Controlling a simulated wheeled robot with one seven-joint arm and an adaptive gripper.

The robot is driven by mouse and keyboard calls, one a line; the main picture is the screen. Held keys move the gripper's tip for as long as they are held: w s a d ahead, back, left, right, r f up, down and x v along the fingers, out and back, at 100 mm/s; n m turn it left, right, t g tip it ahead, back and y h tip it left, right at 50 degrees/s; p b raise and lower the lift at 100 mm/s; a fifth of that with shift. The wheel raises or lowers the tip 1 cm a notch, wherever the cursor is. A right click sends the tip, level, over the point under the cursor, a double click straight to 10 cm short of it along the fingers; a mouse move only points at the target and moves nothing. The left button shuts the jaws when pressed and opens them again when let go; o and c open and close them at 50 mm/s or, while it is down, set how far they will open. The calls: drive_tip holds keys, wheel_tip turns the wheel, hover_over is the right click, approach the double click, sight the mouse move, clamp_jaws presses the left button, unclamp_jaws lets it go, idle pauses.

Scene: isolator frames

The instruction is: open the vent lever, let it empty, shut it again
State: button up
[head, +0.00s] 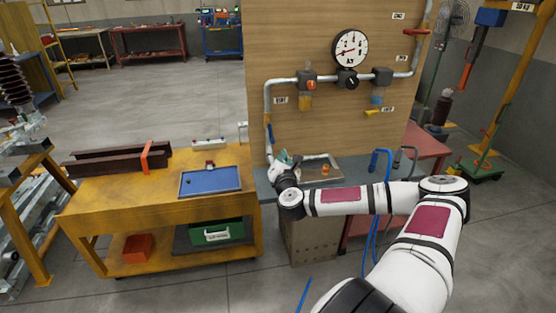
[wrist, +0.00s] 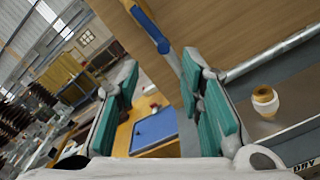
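A blue-handled lever (head: 269,137) hangs on the grey pipe at the left edge of the wooden panel. In the wrist view the blue lever (wrist: 146,22) slants down to a grey end just beyond and between my fingertips. My gripper (head: 281,158) is just below the lever in the head view. In the wrist view my gripper (wrist: 160,72) has its two teal-padded fingers wide apart, with nothing held. A round gauge (head: 350,48) with a red needle sits on the panel above.
The pipe carries a red-knobbed unit (head: 308,80), a black knob (head: 351,83) and a bowl with blue content (head: 377,100). A metal tray (head: 320,170) lies on the grey bench below. A yellow cart (head: 110,195) with a blue tray (head: 210,181) stands left.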

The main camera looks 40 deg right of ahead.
sight(271, 132)
drive_tip(key=shift+v, duration=1.4)
drive_tip(key=shift+w+f, duration=0.1)
drive_tip(key=shift+f, duration=0.05)
drive_tip(key=c, duration=0.7)
drive_tip(key=f+n+b, duration=0.1)
drive_tip(key=n+b, duration=0.1)
drive_tip(key=w+f+n+t+y+b, duration=0.1)
drive_tip(key=f+n+b, duration=0.1)
drive_tip(key=n, duration=0.1)
drive_tip(key=w+d+f+n+b, duration=0.1)
drive_tip(key=f+n+b, duration=0.1)
drive_tip(key=shift+w+d+f+n+y, duration=0.1)
drive_tip(key=shift+w+f+n+y, duration=0.1)
drive_tip(key=shift+f+n+y, duration=0.1)
clamp_jaws()
drive_tip(key=d+n+b, duration=0.1)
drive_tip(key=n, duration=0.1)
drive_tip(key=d+f+n+y+b, duration=0.1)
drive_tip(key=n+b, duration=0.1)
drive_tip(key=d+f+n+t+b, duration=0.1)
drive_tip(key=n+b, duration=0.1)
drive_tip(key=shift+s+n, duration=0.3)
drive_tip(key=s+d+r+n+y+b, duration=0.2)
drive_tip(key=s+d+r+n+b, duration=0.45)
drive_tip(key=n+b, duration=0.55)
drive_tip(key=w+a+b, duration=0.1)
drive_tip(key=w, duration=1)
drive_tip(key=shift+n+h, duration=0.3)
